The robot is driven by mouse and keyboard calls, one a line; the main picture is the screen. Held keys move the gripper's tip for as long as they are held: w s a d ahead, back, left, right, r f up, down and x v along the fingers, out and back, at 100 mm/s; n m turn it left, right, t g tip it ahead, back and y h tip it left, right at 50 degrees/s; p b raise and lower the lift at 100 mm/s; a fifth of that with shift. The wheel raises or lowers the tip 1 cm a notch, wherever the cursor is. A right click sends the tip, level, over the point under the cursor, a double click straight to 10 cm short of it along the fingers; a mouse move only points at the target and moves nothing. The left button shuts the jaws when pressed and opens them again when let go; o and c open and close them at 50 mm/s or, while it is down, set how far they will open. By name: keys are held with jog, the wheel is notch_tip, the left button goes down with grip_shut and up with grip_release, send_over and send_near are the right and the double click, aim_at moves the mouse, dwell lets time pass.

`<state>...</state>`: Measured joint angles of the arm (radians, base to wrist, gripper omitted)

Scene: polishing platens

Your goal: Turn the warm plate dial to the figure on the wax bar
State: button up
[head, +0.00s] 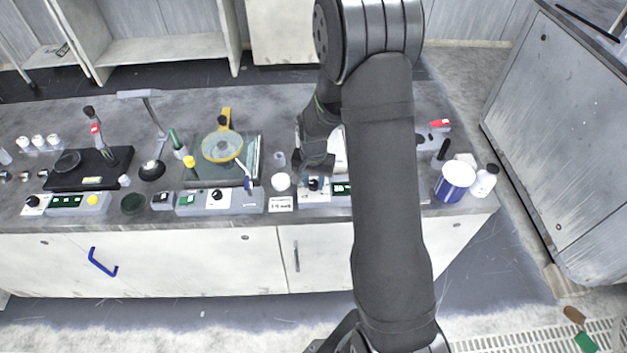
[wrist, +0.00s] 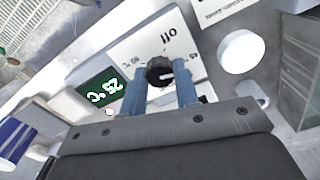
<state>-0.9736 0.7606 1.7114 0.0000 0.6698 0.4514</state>
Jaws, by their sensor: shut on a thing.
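The warm plate dial (wrist: 160,72) is a black knob with a white pointer mark, on a white panel marked "off" and other figures. My gripper (wrist: 163,90) has its blue fingers on either side of the knob and is shut on it. The green display (wrist: 97,94) beside it appears to read 25 °C, upside down in the wrist view. In the head view my gripper (head: 317,172) is above the dial (head: 315,184), partly hidden by my arm. A small pale block with dark lettering (head: 281,204), perhaps the wax bar, lies left of the dial; its lettering is unreadable.
A white round pot (head: 281,182) stands close to the dial's left. A blue and white tub (head: 455,181) and white bottle (head: 484,182) stand at the bench's right end. Another control box with a dial (head: 217,196) is further left. My arm hides part of the bench.

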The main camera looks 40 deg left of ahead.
aim_at(314, 183)
jog(key=o, duration=1)
jog(key=shift+r, duration=0.1)
notch_tip(314, 183, up, 17)
jog(key=shift+r, duration=0.15)
dwell(0.4)
notch_tip(314, 183, down, 18)
jog(key=shift+r, duration=0.2)
dwell(0.3)
